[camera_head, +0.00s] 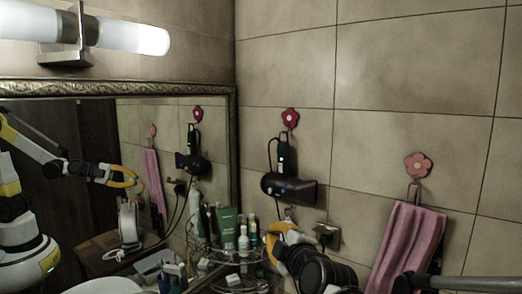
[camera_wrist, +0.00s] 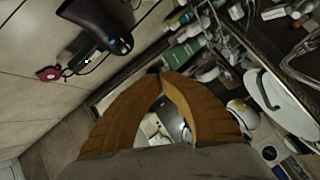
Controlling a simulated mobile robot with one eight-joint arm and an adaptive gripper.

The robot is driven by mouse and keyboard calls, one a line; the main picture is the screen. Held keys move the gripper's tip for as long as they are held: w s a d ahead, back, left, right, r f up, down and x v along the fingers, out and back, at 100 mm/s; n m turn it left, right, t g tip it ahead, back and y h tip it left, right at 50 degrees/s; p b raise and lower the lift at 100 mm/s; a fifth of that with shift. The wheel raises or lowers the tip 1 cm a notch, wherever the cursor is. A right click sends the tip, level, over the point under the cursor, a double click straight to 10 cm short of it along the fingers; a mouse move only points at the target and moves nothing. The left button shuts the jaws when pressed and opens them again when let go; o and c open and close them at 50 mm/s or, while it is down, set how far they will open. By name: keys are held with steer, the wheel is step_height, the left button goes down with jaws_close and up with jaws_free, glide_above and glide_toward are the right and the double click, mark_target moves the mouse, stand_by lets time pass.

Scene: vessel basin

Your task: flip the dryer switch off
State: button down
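A dark hair dryer (camera_head: 290,188) hangs on the tiled wall below a red flower hook, its handle (camera_head: 282,155) pointing up. A small light glows on the handle; the switch itself is too small to make out. In the wrist view the dryer (camera_wrist: 101,22) is at the upper left, with the lit handle (camera_wrist: 84,58) beside it. My gripper (camera_wrist: 160,74) has orange fingers whose tips meet, with nothing held. In the head view my gripper (camera_head: 274,240) is below the dryer and apart from it, its tips partly hidden by my arm.
A wall outlet (camera_head: 327,236) with a plug sits right of my gripper. A pink towel (camera_head: 408,248) hangs at the right. Several bottles, including a green tube (camera_head: 227,230), stand in the corner by the framed mirror (camera_head: 232,150).

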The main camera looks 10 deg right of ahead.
steer(key=w+d+r+n+t+h+p, duration=0.1)
steer(key=w+r+n+t+h+p, duration=0.1)
steer(key=w+r+p, duration=0.5)
step_height(320, 180, up, 4)
steer(key=shift+w+d+r+n+t, duration=0.2)
steer(key=shift+w+d+n+t, duration=0.2)
steer(key=shift+w+n+t, duration=0.55)
steer(key=shift+s+n+g, duration=0.25)
steer(key=shift+s, duration=0.05)
steer(key=p, duration=0.3)
glide_toward(280, 168)
steer(key=w+a+r, duration=0.3)
steer(key=w+a, duration=0.2)
steer(key=w, duration=0.1)
steer(key=w+d, duration=0.2)
steer(key=shift+w+d, duration=0.2)
steer(key=shift+d, duration=0.1)
steer(key=shift+w, duration=0.1)
